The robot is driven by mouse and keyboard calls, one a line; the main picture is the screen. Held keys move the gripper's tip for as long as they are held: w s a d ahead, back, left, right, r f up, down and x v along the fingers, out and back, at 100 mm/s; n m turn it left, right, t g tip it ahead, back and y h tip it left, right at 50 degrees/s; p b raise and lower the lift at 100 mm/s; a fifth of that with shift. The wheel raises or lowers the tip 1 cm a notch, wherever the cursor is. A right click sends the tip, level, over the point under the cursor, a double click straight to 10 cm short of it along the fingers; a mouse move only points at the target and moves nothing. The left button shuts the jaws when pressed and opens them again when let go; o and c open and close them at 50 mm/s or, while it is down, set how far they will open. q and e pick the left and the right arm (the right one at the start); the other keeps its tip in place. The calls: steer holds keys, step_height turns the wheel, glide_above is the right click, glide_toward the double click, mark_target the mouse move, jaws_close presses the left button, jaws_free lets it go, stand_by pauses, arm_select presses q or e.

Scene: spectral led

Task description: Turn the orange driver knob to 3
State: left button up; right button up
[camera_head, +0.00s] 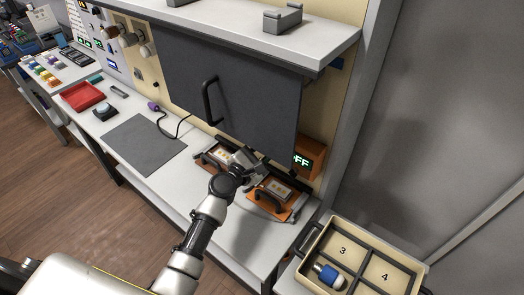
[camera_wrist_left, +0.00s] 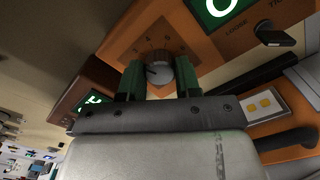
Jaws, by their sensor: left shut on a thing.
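The orange driver box (camera_head: 309,156) stands at the back right of the bench, with a lit display that reads "FF" in the part I can see. In the left wrist view its orange panel (camera_wrist_left: 139,29) fills the top, with a round grey knob (camera_wrist_left: 160,72) and small marks around it. I cannot read the knob's setting. My left gripper (camera_wrist_left: 160,82) has its two green fingers on either side of the knob and is shut on it. In the head view my left gripper (camera_head: 256,172) reaches the box from below, and the knob is hidden. My right gripper is not in view.
Two orange fixtures with black handles stand near my left arm; one (camera_head: 276,193) is at its right. A dark hanging panel (camera_head: 235,90) is above the gripper. A divided tray (camera_head: 358,258) holds a blue-and-white item (camera_head: 328,274) at the lower right. A grey mat (camera_head: 143,145) lies left.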

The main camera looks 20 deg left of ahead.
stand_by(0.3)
arm_select(q)
steer(key=o, duration=0.9)
steer(key=shift+s, duration=0.1)
steer(key=shift+b+v, duration=0.6)
steer(key=shift+v, duration=4.75)
steer(key=shift+d, duration=0.1)
